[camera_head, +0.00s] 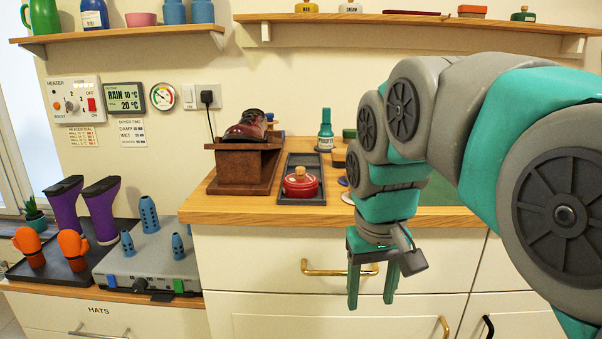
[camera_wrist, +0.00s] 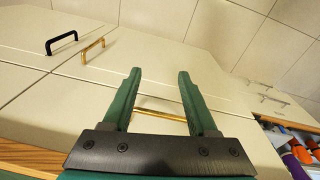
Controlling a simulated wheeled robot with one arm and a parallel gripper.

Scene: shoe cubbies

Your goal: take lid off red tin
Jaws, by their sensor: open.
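The red tin (camera_head: 300,187) sits on a dark grey tray (camera_head: 306,165) on the wooden counter, near the tray's front end. Its lid is on, with a round wooden knob (camera_head: 300,173) on top. My gripper (camera_head: 371,303) is open and empty. It points down in front of the cabinet fronts, to the right of the tin and lower than it, apart from it. In the wrist view my gripper's two green fingers (camera_wrist: 158,80) are spread with nothing between them. The tin does not show in the wrist view.
A brown shoe (camera_head: 247,126) rests on a wooden stand (camera_head: 244,165) left of the tray. A green bottle (camera_head: 326,130) stands behind it. The counter edge (camera_head: 235,215) and a brass handle (camera_head: 335,270) are near my gripper. Blue dryer nozzles (camera_head: 149,215) stand at left.

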